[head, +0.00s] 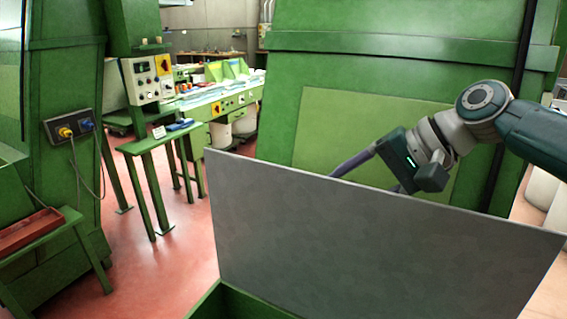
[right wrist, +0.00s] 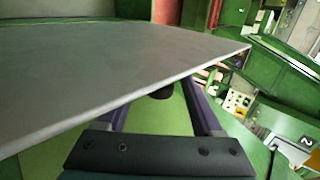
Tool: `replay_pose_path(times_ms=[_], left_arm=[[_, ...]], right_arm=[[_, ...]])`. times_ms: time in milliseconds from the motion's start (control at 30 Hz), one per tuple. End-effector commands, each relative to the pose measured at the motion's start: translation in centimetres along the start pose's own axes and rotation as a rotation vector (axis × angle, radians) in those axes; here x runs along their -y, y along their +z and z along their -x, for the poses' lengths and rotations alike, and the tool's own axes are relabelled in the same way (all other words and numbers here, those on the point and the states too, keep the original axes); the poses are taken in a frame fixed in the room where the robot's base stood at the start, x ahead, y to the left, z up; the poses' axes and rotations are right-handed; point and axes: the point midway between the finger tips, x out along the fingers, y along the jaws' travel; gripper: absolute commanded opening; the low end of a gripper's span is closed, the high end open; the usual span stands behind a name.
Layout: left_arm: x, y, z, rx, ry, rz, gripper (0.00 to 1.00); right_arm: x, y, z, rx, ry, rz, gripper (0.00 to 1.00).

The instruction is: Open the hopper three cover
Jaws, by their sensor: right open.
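The hopper cover (head: 380,235) is a flat grey panel standing raised and tilted above a green hopper box (head: 240,303), whose rim shows at the bottom of the head view. In the right wrist view the cover (right wrist: 90,75) fills the upper left, its edge crossing in front of the fingers. My right gripper (head: 352,164) is behind the panel's top edge, its fingertips partly hidden. In the right wrist view its two purple fingers (right wrist: 160,105) are spread apart with nothing held between them. A small dark round part (right wrist: 161,92) shows beyond them. My left gripper is not in view.
A big green machine (head: 400,75) stands close behind the cover and right arm. A green stand (head: 155,150), a control box (head: 147,80) and a red tray (head: 30,232) are on the left. Red floor (head: 180,250) is clear between them.

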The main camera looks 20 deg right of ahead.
Motion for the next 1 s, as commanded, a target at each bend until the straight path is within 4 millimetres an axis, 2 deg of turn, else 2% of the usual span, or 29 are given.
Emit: replay_pose_path(times_ms=[200, 400, 533, 1000], left_arm=[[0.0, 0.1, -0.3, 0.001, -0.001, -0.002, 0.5], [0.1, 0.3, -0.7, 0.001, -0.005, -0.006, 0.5], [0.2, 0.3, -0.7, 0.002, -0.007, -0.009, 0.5], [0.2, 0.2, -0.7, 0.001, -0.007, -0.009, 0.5]], right_arm=[[-0.2, -0.1, 4.1, -0.003, 0.002, 0.003, 0.68], [-0.1, 0.0, 6.6, -0.001, 0.001, 0.0, 0.68], [0.0, 0.0, 7.2, 0.0, 0.001, -0.001, 0.68], [0.0, 0.0, 7.2, 0.0, 0.0, -0.001, 0.68]])
